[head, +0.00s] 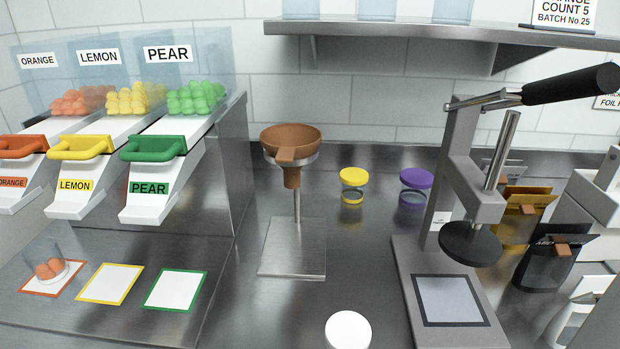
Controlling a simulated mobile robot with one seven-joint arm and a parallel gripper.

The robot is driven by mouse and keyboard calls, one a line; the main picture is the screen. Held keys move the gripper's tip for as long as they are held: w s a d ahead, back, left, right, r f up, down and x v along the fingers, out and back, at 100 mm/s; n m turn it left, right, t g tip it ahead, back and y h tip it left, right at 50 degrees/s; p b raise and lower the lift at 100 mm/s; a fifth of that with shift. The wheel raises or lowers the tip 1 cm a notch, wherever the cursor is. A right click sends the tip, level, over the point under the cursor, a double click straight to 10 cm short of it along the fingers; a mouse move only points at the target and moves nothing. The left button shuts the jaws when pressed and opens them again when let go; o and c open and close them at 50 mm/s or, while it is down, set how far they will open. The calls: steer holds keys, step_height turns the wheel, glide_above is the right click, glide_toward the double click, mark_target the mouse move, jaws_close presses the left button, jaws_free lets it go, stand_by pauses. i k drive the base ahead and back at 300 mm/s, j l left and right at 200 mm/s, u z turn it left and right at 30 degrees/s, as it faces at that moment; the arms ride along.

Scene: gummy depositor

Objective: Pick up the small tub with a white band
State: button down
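A small clear tub (49,263) stands upright at the lower left on the orange-framed square, below the orange chute. It holds several orange gummies, and a white band shows around its lower part. A yellow-lidded tub (352,185) and a purple-lidded tub (414,187) stand on the counter at the back; no white band is clear on them. My gripper is not in view.
A brown funnel (291,142) on a metal stand is mid-counter. A lever press (450,220) and dark and gold pouches (545,262) stand at right. A white disc (348,330) lies at the front. Yellow-framed (110,284) and green-framed (175,291) squares are empty. Chutes overhang the left.

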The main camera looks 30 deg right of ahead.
mark_target(44, 256)
steer(key=k+l+z, duration=0.1)
steer(key=z, duration=0.25)
steer(key=k+l+z, duration=0.35)
steer(key=i+j, duration=0.05)
steer(key=j, duration=0.05)
